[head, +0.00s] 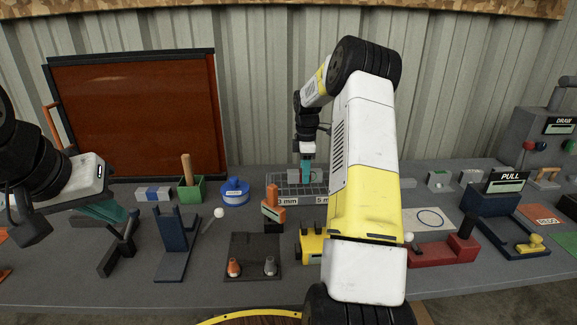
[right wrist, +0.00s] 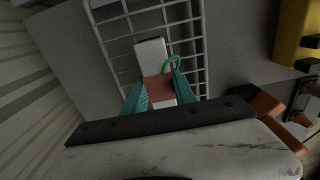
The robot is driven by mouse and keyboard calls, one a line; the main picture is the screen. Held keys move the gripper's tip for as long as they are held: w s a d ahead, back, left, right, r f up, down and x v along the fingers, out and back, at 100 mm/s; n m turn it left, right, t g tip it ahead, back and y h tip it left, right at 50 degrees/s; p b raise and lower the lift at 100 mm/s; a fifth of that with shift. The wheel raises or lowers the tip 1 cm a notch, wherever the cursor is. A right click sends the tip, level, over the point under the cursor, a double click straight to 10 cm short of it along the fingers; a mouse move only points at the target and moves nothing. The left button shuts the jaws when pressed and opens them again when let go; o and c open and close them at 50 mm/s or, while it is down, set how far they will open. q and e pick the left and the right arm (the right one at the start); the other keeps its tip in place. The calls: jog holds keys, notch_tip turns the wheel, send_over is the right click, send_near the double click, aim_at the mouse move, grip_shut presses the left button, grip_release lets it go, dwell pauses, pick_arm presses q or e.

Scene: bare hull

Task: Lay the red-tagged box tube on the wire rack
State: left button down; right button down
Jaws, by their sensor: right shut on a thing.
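The box tube (right wrist: 151,52) is a pale grey bar with a red tag band (right wrist: 158,88) around it. In the right wrist view it lies between the teal fingers of my right gripper (right wrist: 160,98), which is shut on it. In the head view my right gripper (head: 307,172) holds the grey tube (head: 293,175) at the back of the wire rack (head: 312,188). The rack's white wires (right wrist: 115,41) show beneath the tube; I cannot tell whether it touches them. My left gripper (head: 118,216) is at the left above the bench, and its jaw opening is unclear.
A blue round tin (head: 235,191) and a green holder with a wooden stick (head: 190,188) stand left of the rack. An orange-and-black item (head: 273,208) stands in front of it. A yellow block (head: 313,247) is nearer. My right arm hides part of the bench.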

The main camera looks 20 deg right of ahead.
jog(key=shift+f, duration=0.15)
jog(key=c, duration=0.9)
grip_release()
notch_tip(320, 180, up, 7)
jog(key=shift+r, duration=0.45)
